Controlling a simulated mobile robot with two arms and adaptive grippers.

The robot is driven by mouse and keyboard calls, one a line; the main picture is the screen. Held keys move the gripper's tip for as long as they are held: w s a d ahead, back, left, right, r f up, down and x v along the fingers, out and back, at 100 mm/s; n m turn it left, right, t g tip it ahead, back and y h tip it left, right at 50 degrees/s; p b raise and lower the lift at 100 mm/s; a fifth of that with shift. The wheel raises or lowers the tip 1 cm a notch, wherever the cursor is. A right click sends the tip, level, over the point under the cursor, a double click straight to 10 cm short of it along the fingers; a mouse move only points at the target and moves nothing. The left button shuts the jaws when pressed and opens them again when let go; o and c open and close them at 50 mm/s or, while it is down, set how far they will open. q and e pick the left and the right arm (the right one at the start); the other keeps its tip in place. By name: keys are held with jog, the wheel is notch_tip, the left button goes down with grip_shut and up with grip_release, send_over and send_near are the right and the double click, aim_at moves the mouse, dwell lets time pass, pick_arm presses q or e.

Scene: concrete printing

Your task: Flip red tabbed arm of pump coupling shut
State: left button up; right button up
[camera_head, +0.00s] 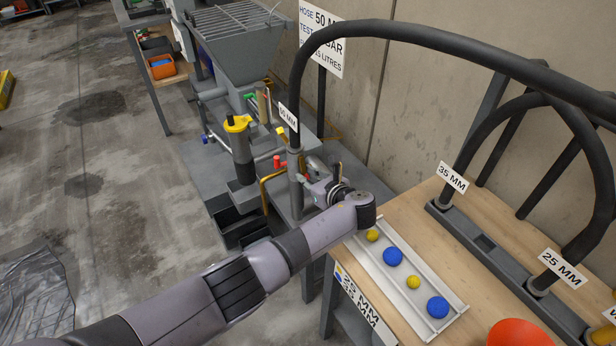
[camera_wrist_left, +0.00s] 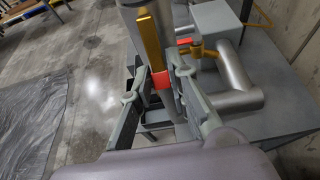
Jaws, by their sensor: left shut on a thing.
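The pump coupling (camera_head: 296,192) is a grey upright pipe joint below the black hose marked 50 MM. My left gripper (camera_head: 308,180) is at its right side, partly hidden by my own wrist. In the left wrist view, a gold arm (camera_wrist_left: 149,42) lies along the grey pipe, with a red tab (camera_wrist_left: 162,81) at its lower end. The left gripper's fingers (camera_wrist_left: 160,84) are on either side of this tab, shut on it. A second gold arm (camera_wrist_left: 198,50) with a red end stands out to the right of the pipe. My right gripper is out of view.
The grey pump with its hopper (camera_head: 236,38) stands behind the coupling. A yellow-topped cylinder (camera_head: 239,150) is to its left. A wooden table (camera_head: 408,213) on the right bears a white tray (camera_head: 447,293) with blue and yellow balls. Black hoses arch overhead.

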pick_arm(q)
grip_shut()
jog(key=shift+f, duration=0.15)
jog(key=shift+w+a+f+t+y+b, duration=0.2)
jog(key=shift+t+y+b, duration=0.25)
jog(key=shift+b, duration=0.65)
jog(key=shift+t, duration=0.25)
jog(key=shift+r, duration=0.15)
jog(key=o, duration=0.9)
grip_release()
jog(key=shift+c, duration=0.2)
